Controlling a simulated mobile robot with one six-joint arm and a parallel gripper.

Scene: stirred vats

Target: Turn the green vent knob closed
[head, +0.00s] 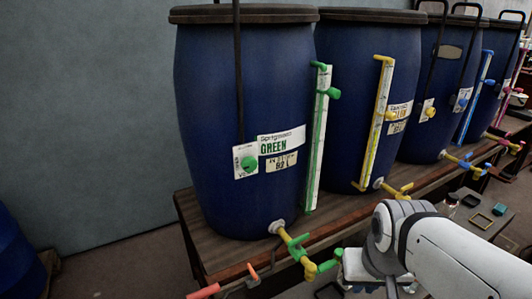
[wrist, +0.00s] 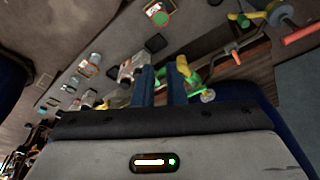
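The green vent knob (head: 249,163) is a round knob on a small white card on the front of the blue vat labelled GREEN (head: 208,110). Its exact turn angle is too small to tell. A second green knob (head: 333,93) sits on the green-edged sight tube to its right. My gripper (wrist: 160,72) shows two blue fingers with a narrow gap between them and nothing held. In the head view my white arm is at the lower right, well below and right of the vent knob, and the fingers cannot be made out. The vent knob is not recognisable in the wrist view.
A wooden bench (head: 191,222) carries the vats. More blue vats (head: 367,85) stand to the right. The floor at front left looks clear.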

